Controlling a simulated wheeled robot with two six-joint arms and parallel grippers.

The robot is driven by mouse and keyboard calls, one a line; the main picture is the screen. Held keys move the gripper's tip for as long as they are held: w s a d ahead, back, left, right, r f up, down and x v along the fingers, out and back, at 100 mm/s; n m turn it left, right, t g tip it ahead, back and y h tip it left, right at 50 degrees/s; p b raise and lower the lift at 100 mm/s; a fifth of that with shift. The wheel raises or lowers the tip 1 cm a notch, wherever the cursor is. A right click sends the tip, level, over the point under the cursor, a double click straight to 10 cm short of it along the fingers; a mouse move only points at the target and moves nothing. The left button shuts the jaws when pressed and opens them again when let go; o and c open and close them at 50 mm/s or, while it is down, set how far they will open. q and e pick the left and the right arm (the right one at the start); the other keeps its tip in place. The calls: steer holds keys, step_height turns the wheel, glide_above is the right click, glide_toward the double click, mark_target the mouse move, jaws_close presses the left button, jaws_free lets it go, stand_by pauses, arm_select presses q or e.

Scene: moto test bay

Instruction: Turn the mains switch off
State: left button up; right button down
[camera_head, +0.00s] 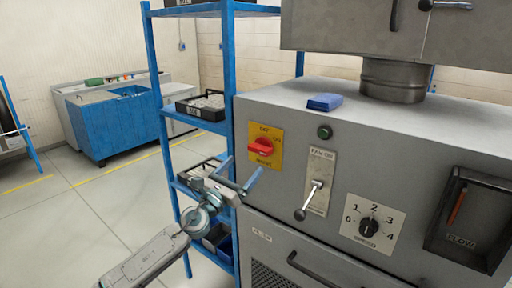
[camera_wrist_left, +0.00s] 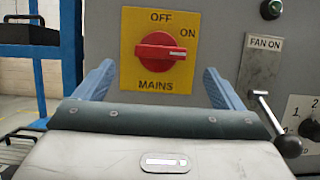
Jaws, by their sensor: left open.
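The mains switch is a red rotary knob (camera_head: 261,147) on a yellow plate (camera_head: 275,133) on the grey machine's front, at its left side. In the left wrist view the red knob (camera_wrist_left: 160,52) is nearly centred, with OFF above it, ON to its upper right and MAINS below. Its white mark lies to the right, on the ON side. My left gripper (camera_head: 245,165) is open and empty. It faces the panel from just below and left of the switch in the head view, and its blue fingers appear on either side of the knob in the wrist view, apart from it. My right gripper is not in view.
Right of the switch are a FAN ON lever (camera_head: 313,197), a dark green button (camera_head: 324,132) and a numbered speed dial (camera_head: 369,228). A blue shelf rack (camera_head: 160,80) with trays stands close on the left. A blue block (camera_head: 325,102) lies on the machine's top.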

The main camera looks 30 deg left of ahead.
mark_target(257, 152)
arm_select(q)
steer(key=p+x, duration=0.2)
steer(key=x, duration=0.4)
steer(key=shift+p, duration=0.3)
steer(key=shift+w+d+r, duration=0.15)
steer(key=shift+w+r, duration=0.05)
steer(key=shift+w, duration=0.5)
steer(key=c, duration=1)
